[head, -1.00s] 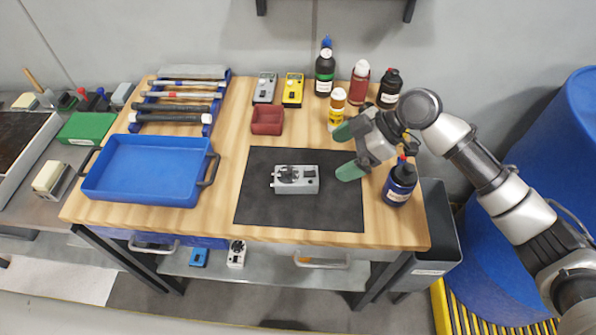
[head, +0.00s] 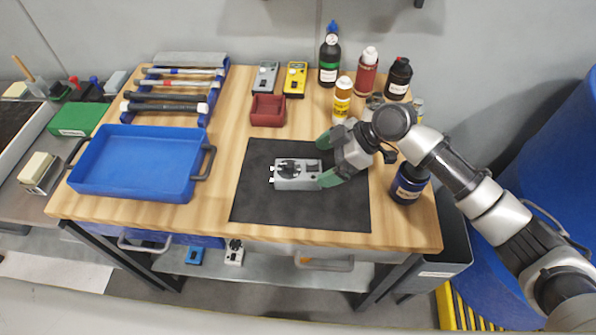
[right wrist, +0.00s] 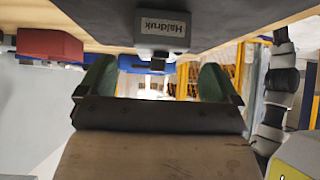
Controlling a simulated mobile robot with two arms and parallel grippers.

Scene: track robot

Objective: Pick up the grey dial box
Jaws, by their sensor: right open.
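The grey dial box (head: 297,174) lies on the black mat (head: 300,213) on the wooden workbench, its dark dial facing up. In the right wrist view the grey box (right wrist: 163,31) shows its labelled end at the top, between the directions of the two fingers. My right gripper (head: 325,161) is open, with its green fingertips at the right end of the box in the head view. One finger is behind the box's far edge side and one near its front right corner; contact cannot be told. In the right wrist view the open gripper (right wrist: 156,82) is empty. My left gripper is out of view.
Bottles, including a dark blue one (head: 410,183) and a yellow one (head: 342,99), stand around my right arm. A red bin (head: 267,111), a grey meter (head: 265,77) and a yellow meter (head: 294,84) sit behind the mat. A blue tray (head: 137,187) is at left.

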